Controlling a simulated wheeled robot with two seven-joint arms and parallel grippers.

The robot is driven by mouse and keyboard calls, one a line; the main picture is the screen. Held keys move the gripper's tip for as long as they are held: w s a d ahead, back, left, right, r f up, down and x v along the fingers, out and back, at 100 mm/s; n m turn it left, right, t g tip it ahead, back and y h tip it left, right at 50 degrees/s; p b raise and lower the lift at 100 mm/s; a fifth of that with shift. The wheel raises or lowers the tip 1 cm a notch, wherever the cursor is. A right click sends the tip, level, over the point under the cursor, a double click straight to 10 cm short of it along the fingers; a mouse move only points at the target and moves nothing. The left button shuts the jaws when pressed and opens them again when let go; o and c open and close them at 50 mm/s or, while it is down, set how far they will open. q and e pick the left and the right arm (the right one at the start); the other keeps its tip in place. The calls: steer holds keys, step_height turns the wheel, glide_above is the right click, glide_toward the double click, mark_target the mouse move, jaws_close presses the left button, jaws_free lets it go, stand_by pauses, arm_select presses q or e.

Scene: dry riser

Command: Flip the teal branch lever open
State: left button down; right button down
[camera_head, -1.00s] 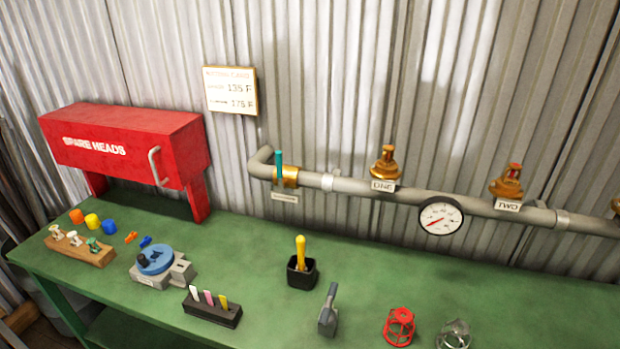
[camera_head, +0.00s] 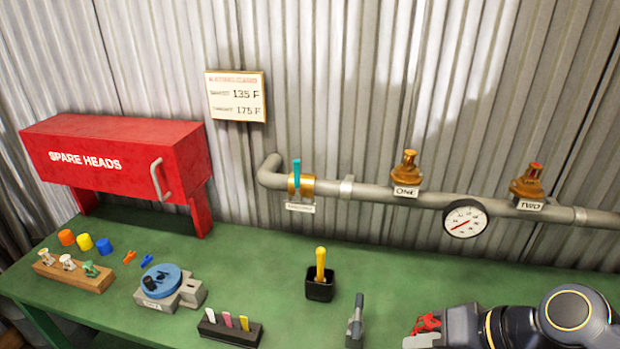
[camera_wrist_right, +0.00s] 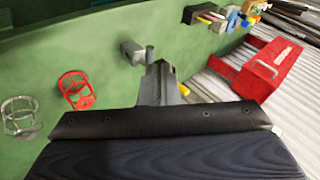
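The teal lever (camera_head: 296,173) stands upright on a brass valve (camera_head: 308,186) at the left end of the grey pipe, with a small label below it. Nothing touches it. My right gripper (camera_wrist_right: 162,70) shows in the wrist view, its grey fingers together with nothing seen between them. In the head view my right arm is at the lower right, above the bench and well right of the teal lever; its fingertips are hard to make out there. My left gripper is not in view. The teal lever cannot be made out in the wrist view.
Brass valves ONE (camera_head: 405,172) and TWO (camera_head: 528,185) and a gauge (camera_head: 465,219) sit along the pipe. A black cup (camera_head: 320,289) with a yellow-handled tool stands below the lever. A grey tool (camera_head: 356,322) and red cage (camera_head: 427,323) are near my arm. A red box (camera_head: 118,160) stands left.

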steer(key=w+r+m+t+y, duration=0.1)
steer(key=w+r+y, duration=0.3)
steer(key=w, duration=0.9)
steer(key=w+a+r+m+t+y+b, duration=0.1)
steer(key=w+r+y, duration=0.4)
steer(key=w, duration=0.8)
steer(key=shift+w+a+m+t, duration=0.25)
steer(key=shift+w+m+t, duration=0.1)
steer(key=shift+m+t, duration=0.05)
steer(key=shift+r, duration=0.1)
steer(key=p, duration=0.4)
glide_toward(297, 179)
steer(key=x, duration=0.4)
steer(key=r+x, duration=0.1)
steer(key=x, duration=0.1)
steer(key=shift+w+a, duration=0.1)
steer(key=shift+w, duration=0.3)
steer(key=shift+r, duration=0.15)
